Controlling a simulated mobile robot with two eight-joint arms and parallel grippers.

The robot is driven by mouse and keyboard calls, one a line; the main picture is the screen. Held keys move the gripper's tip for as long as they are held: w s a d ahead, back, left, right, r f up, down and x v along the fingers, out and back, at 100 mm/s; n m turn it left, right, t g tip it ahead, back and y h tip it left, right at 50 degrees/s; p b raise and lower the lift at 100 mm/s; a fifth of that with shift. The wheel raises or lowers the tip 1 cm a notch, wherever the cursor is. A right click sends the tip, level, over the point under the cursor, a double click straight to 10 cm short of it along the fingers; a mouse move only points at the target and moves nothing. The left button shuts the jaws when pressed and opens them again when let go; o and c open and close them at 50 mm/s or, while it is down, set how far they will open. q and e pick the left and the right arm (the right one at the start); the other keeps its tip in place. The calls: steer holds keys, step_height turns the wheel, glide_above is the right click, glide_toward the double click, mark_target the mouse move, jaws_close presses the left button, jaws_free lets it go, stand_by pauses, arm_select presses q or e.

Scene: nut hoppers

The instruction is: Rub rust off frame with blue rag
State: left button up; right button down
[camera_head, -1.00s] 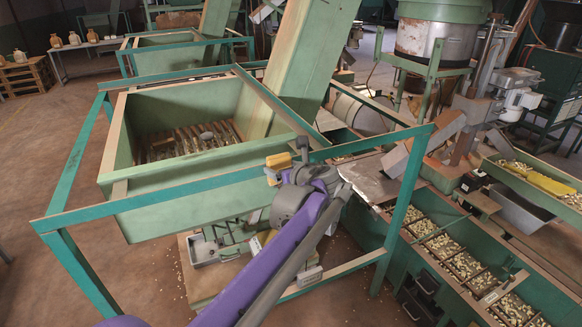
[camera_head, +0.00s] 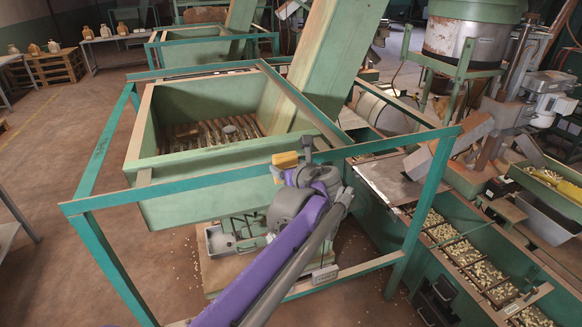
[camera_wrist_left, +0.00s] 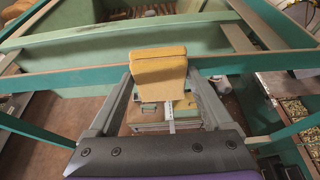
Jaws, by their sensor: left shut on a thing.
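My left gripper (camera_head: 292,164) is shut on a yellow block with a tan lower part (camera_head: 285,160), perhaps a sponge or folded cloth. The block shows between the two fingers in the left wrist view (camera_wrist_left: 158,68). It is at the front top bar of the teal metal frame (camera_head: 215,181) around a green hopper (camera_head: 200,211). The bar passes behind the block in the left wrist view (camera_wrist_left: 60,80); I cannot tell whether they touch. Rust is not clear on the bar at this size. I see no blue rag. My right gripper is out of view.
A wide green chute (camera_head: 330,60) rises from the hopper. Green trays with nuts (camera_head: 465,250) stand at the right, beside a metal plate (camera_head: 388,180). A machine with a grey tray (camera_head: 222,240) sits below the hopper. Open floor (camera_head: 60,130) lies left.

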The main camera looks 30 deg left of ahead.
arm_select(q)
steer(key=shift+s+d, duration=0.95)
steer(key=shift+d, duration=0.2)
steer(key=shift+s+d, duration=0.95)
steer(key=shift+d, duration=0.15)
steer(key=shift+s+d, duration=0.95)
steer(key=shift+d, duration=0.15)
steer(key=w+a, duration=0.4)
steer(key=a, duration=0.1)
steer(key=shift+w, duration=0.2)
steer(key=shift+w+a+r, duration=0.1)
steer(key=shift+w+a, duration=0.55)
steer(key=shift+a, duration=0.2)
